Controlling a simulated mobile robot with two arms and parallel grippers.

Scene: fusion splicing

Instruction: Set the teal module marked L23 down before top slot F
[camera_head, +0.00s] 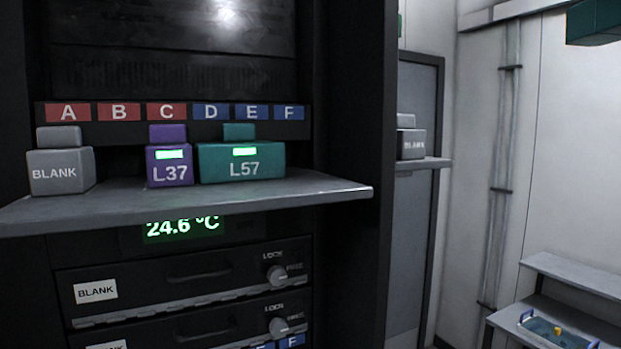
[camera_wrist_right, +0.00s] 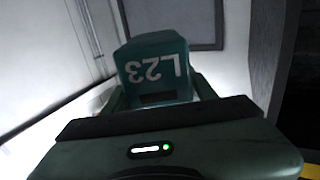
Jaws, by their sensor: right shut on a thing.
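The teal module marked L23 (camera_wrist_right: 153,68) shows in the right wrist view, its label upside down. My right gripper (camera_wrist_right: 160,93) is shut on it, with a finger on either side. The label for top slot F (camera_head: 289,112) is blue and at the right end of the label row in the head view. Below the labels runs a grey shelf (camera_head: 325,188). A dark green shape (camera_head: 596,20) is cut off at the head view's upper right corner; I cannot tell whether it is the module or my gripper. My left gripper is not in view.
On the shelf stand a grey BLANK module (camera_head: 55,175), a purple L37 module (camera_head: 168,170) and a wide teal L57 module (camera_head: 241,165). L57 reaches close to below label F; the shelf's right end is bare. A tray (camera_head: 555,332) lies at lower right.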

